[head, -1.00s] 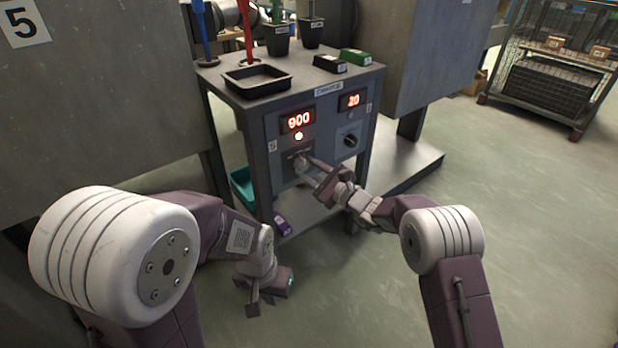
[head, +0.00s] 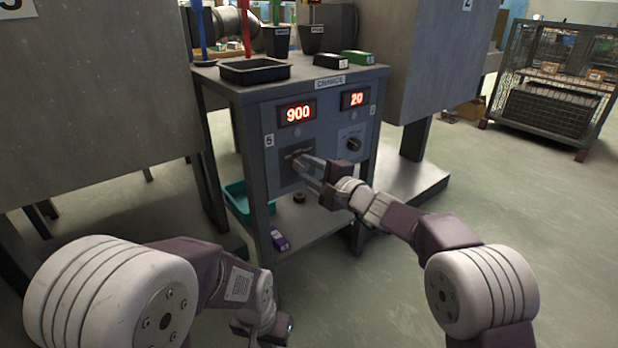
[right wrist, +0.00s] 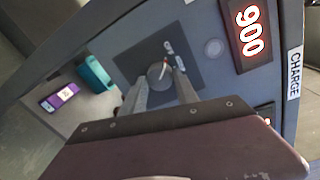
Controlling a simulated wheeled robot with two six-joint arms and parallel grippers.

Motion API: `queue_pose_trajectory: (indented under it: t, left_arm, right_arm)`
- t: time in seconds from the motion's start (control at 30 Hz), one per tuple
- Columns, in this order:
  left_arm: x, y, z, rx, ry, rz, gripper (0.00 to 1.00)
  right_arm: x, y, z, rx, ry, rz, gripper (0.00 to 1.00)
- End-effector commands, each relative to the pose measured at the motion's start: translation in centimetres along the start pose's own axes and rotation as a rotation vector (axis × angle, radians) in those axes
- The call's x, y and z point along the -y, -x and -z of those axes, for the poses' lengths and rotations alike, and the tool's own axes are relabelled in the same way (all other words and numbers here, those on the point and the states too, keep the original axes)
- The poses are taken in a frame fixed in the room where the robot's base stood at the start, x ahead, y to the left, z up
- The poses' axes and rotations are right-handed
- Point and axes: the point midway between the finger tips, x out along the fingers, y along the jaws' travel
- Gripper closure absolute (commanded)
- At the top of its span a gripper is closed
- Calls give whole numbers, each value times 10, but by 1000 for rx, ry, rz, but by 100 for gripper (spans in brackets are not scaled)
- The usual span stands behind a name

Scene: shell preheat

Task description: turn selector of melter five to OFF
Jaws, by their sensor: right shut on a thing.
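The panel of melter five (head: 284,178) is on the left of the cabinet front, marked 5, under a red 900 display (head: 297,112). Its round selector knob (right wrist: 159,76) shows in the right wrist view, with a red and white pointer mark near small labels. My right gripper (head: 306,165) is shut on this knob, with a finger on each side. The head view mostly hides the knob behind the gripper. The indicator lamp (right wrist: 213,47) above it is unlit. My left gripper (head: 264,326) hangs low and away from the cabinet; its fingers are unclear.
A second knob (head: 353,144) sits to the right under a 20 display (head: 355,98). A black tray (head: 254,72), green box (head: 358,57) and dark pots stand on top. A teal bin (head: 236,202) and purple box (head: 279,238) are below.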

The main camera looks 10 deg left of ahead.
Motion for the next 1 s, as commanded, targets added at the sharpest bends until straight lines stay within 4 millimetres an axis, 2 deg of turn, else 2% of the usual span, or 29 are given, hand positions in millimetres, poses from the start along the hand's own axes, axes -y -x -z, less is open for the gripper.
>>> queue_pose_trajectory:
  t: [0.3, 0.73, 0.77, 0.83, 1.0]
  left_arm:
    - [0, -6, -1, 0, 0, 0, 100]
    - [0, -6, -1, 0, 0, 0, 100]
    - [0, -6, -1, 0, 0, 0, 100]
    - [0, -6, -1, 0, 0, 0, 100]
    - [0, -6, -1, 0, 0, 0, 100]
  right_arm:
    - [-1, 0, 0, -5, 76, -1, 100]
    - [-1, 0, 0, -5, 83, -1, 100]
    - [-1, 0, 0, -5, 83, -1, 62]
    - [-1, 0, 0, -5, 83, -1, 43]
    - [0, 0, 0, -5, 82, 0, 43]
